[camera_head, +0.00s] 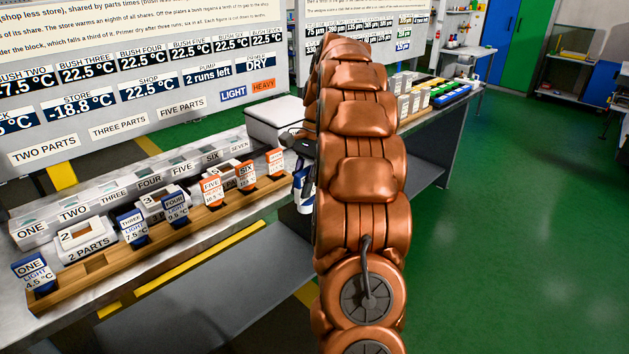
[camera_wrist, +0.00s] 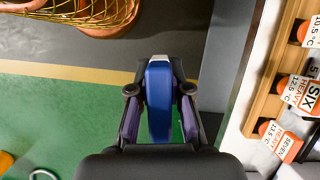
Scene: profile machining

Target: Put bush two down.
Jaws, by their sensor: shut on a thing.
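My gripper (camera_wrist: 160,92) is shut on a blue piece with a pale end, taken to be bush two (camera_wrist: 160,105); its label cannot be read. In the head view, bush two (camera_head: 301,190) shows as a blue and white bit beside my copper arm, mostly hidden. It is held off the front edge of the bench, above the floor. A wooden rack (camera_head: 207,213) on the bench holds labelled bushes, with a bare place between bush one (camera_head: 34,272) and bush three (camera_head: 133,228). A grey block row (camera_head: 52,232) numbered one to seven stands behind.
Blocks such as "2 parts" (camera_head: 87,241) stand between the rack and the numbered row. A white box (camera_head: 276,122) stands at the bench's right. A board (camera_head: 150,75) behind lists temperatures. Bushes six (camera_wrist: 294,90) and seven (camera_wrist: 280,138) are right of my gripper. Green floor is open at right.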

